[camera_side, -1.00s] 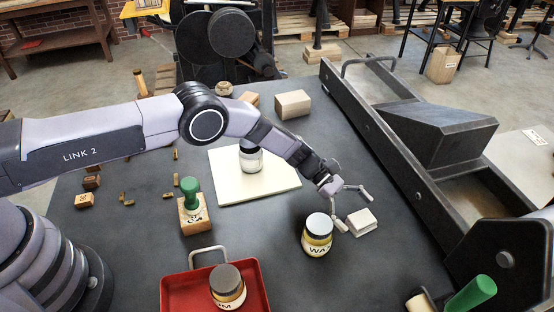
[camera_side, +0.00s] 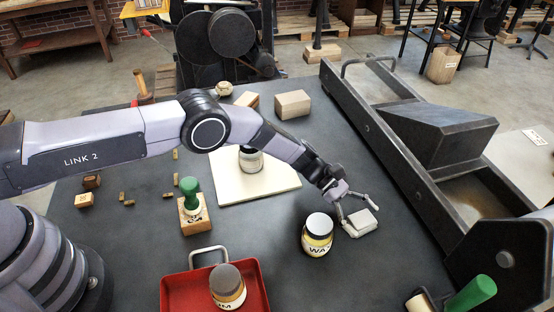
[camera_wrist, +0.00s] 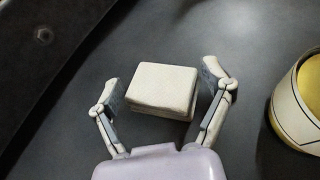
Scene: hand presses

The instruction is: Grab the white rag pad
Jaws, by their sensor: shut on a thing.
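The white rag pad (camera_side: 361,222) is a small, thick block lying on the dark bench, right of the wax jar. It also shows in the middle of the wrist view (camera_wrist: 163,88). My gripper (camera_side: 359,216) is down at the pad, with one finger on each side of it. In the wrist view my gripper (camera_wrist: 161,84) is shut on the pad, which sits between the finger pads. The contact faces are hard to make out there.
The wax jar (camera_side: 317,236) stands close left of the pad, and its yellow side shows in the wrist view (camera_wrist: 300,105). A dark press frame (camera_side: 400,165) runs along the right. A red tray (camera_side: 257,290) and a cream board (camera_side: 280,185) lie to the left.

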